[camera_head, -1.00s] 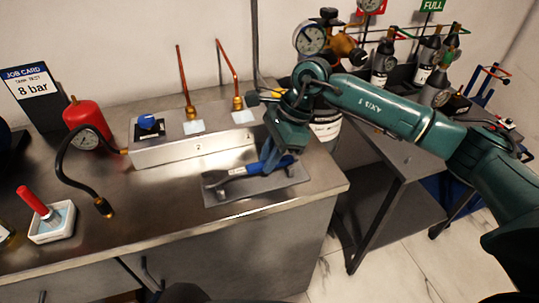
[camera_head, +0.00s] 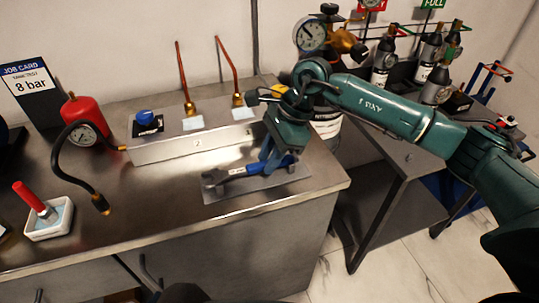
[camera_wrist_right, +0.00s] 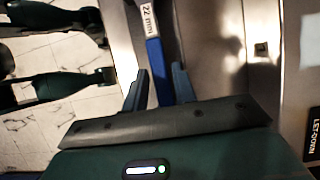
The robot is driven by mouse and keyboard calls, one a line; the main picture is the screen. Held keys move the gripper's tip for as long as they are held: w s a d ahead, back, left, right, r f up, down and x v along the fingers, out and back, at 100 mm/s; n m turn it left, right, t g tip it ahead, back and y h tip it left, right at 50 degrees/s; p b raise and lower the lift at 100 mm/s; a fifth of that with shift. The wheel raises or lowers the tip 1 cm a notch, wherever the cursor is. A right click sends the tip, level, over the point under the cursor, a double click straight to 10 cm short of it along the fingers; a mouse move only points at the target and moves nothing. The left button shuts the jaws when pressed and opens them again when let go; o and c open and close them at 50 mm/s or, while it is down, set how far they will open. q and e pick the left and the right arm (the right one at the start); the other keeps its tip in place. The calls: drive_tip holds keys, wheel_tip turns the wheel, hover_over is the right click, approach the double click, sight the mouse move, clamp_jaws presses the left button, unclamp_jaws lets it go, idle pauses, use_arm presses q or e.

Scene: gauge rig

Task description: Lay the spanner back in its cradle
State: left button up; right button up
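The spanner (camera_head: 237,172) has a grey open-jaw head and a blue handle with a white label, which reads 22 mm in the right wrist view (camera_wrist_right: 155,55). It lies over a flat grey tray, seemingly its cradle (camera_head: 240,191), near the bench's right front corner. I cannot tell whether it touches the tray. My right gripper (camera_head: 273,162) comes down over the handle. My left gripper is not in view.
Behind the cradle stands a metal block (camera_head: 190,147) with a blue knob and copper tubes. A black hose with a gauge (camera_head: 84,135), a red cylinder (camera_head: 80,112) and a white dish (camera_head: 50,219) are to the left. The bench front between them is clear.

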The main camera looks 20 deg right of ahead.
drive_tip(key=o, duration=0.3)
drive_tip(key=v, duration=1.3)
drive_tip(key=shift+b, duration=0.45)
drive_tip(key=shift+r, duration=0.1)
